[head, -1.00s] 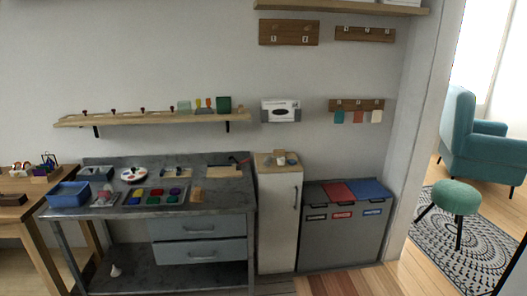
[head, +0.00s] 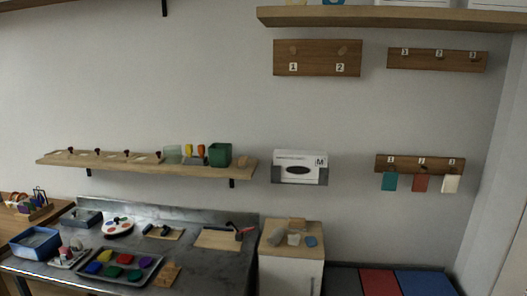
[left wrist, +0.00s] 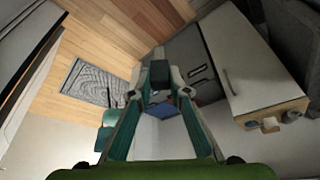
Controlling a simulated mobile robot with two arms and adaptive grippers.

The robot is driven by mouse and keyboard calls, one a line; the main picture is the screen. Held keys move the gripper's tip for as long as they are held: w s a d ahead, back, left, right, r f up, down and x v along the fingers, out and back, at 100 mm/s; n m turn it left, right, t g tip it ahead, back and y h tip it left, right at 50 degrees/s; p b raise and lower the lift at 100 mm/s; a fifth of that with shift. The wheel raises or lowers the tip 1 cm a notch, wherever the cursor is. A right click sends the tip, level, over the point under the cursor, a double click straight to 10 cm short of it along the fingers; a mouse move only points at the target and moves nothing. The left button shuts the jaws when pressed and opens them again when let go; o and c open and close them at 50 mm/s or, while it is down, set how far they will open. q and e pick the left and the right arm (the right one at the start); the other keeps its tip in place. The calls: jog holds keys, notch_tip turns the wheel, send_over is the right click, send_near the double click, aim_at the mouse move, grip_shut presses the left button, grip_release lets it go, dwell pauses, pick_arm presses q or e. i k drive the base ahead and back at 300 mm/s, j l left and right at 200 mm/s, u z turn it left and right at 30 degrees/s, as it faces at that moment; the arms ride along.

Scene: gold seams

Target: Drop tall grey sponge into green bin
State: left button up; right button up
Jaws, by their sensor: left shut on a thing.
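My left gripper (left wrist: 160,92) shows only in the left wrist view. Its fingers are shut on a dark grey block (left wrist: 160,74), held upright between the tips. It may be the tall grey sponge, but its texture is too dark to tell. A small green bin (head: 220,154) stands at the right part of the wall shelf in the head view. Grey pieces (head: 293,239), a blue piece (head: 310,241) and a tan block (head: 297,224) lie on the white cabinet. My right gripper is in no view.
The wall shelf (head: 130,163) also carries a pale green cup (head: 172,154) and yellow-orange items. The white cabinet (head: 290,275) stands beside red (head: 380,282) and blue lids (head: 425,283).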

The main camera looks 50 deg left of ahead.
aim_at(216, 164)
jog(key=i+u, duration=0.5)
jog(key=i+l+u, duration=0.25)
jog(key=i+u, duration=0.2)
jog(key=i+l+u, duration=0.5)
jog(key=k+j, duration=0.05)
jog(key=j, duration=0.05)
